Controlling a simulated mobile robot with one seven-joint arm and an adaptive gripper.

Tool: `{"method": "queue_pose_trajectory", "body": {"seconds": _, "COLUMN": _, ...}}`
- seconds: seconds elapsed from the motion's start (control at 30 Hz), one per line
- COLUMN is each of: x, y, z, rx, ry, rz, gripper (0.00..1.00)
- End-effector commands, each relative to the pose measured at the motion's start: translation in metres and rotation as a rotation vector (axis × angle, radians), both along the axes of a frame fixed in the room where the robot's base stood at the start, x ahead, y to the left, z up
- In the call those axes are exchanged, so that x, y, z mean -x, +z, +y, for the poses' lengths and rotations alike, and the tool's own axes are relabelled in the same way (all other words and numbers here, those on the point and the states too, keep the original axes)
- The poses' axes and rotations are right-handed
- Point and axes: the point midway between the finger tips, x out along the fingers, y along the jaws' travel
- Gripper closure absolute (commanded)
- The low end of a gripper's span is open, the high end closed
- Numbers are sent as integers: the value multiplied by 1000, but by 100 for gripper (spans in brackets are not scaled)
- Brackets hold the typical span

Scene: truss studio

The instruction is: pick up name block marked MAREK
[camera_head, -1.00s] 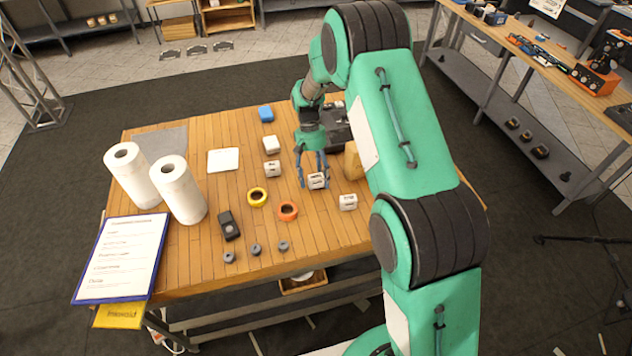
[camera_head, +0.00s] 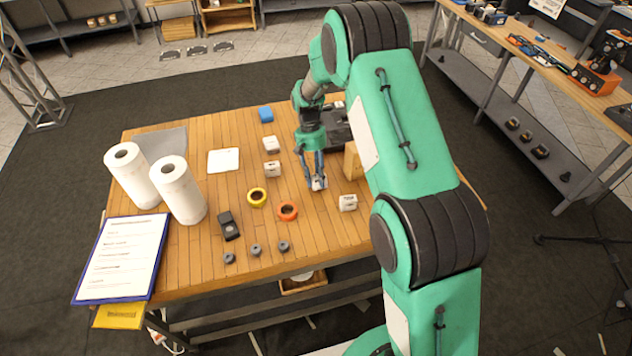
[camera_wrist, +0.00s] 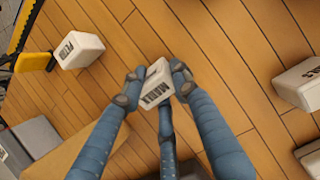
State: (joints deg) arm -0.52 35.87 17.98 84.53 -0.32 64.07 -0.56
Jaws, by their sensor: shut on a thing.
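My gripper (camera_head: 318,184) is closed around a small white name block (camera_head: 321,185) on the middle-right of the wooden table. In the wrist view, the fingers (camera_wrist: 154,82) press the block (camera_wrist: 157,85) from both sides. Dark lettering on its face appears to read MAREK, partly small and tilted. I cannot tell whether the block is clear of the tabletop. Another white lettered block (camera_head: 348,202) stands to the right and nearer; a further one (camera_head: 272,169) stands to the left.
A wooden block (camera_head: 353,161) stands close to the right of my gripper. Two paper rolls (camera_head: 178,190) stand at the left.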

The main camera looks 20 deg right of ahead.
Motion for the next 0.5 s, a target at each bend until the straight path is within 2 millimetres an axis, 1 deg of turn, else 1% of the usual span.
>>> {"method": "queue_pose_trajectory", "body": {"seconds": 0.27, "x": 1, "y": 0, "z": 0, "rx": 0, "ry": 0, "rz": 2, "gripper": 97}}
{"method": "queue_pose_trajectory", "body": {"seconds": 0.37, "x": 0, "y": 4, "z": 0, "rx": 0, "ry": 0, "rz": 1, "gripper": 97}}
{"method": "queue_pose_trajectory", "body": {"seconds": 0.5, "x": 0, "y": 15, "z": 0, "rx": 0, "ry": 0, "rz": -1, "gripper": 97}}
